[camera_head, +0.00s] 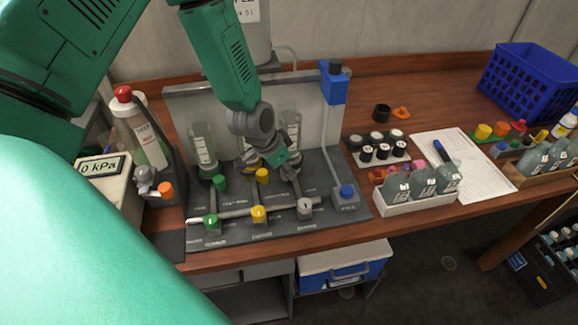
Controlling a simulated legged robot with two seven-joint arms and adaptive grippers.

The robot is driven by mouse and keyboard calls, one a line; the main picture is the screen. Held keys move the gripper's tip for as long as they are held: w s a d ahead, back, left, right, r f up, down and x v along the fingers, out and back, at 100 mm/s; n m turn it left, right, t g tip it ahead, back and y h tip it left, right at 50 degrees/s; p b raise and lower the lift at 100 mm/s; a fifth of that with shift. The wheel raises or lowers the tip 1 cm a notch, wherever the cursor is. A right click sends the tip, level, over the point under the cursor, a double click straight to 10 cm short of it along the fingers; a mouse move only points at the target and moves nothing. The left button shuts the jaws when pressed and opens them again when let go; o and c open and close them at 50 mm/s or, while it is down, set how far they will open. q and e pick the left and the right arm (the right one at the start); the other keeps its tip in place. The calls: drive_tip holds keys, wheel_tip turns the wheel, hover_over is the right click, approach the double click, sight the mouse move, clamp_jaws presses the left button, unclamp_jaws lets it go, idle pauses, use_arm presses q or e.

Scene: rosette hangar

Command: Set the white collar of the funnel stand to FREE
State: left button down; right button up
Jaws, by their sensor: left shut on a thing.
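The funnel stand (345,160) is a grey panel and base with glass funnels (202,145) in a row. Below the left and middle funnels sit a green collar (219,182) and a yellow collar (262,175). My left gripper (291,172) reaches down in front of the right funnel (291,124). It is shut at the place of the white collar, which its fingers hide; the collar's setting cannot be read. Along the front pipe are a green knob (210,221), a yellow knob (258,213) and a whitish-grey knob (305,208). My right gripper is out of view.
A gauge box (104,182) reading 0 kPa and a red-capped bottle (138,128) stand left. Right are a rack of black-capped vials (378,152), a white tray of bottles (415,201), paper (470,165) and a blue crate (530,85). My left arm covers the upper left.

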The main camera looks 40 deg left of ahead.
use_arm(q)
drive_tip(key=shift+a, duration=0.1)
drive_tip(key=c, duration=1.3)
unclamp_jaws()
drive_tip(key=shift+o, duration=0.2)
drive_tip(key=shift+a+r, duration=0.1)
drive_tip(key=shift+r, duration=0.1)
drive_tip(key=v, duration=1.1)
drive_tip(key=shift+s+r, duration=0.2)
drive_tip(key=shift+a, duration=0.1)
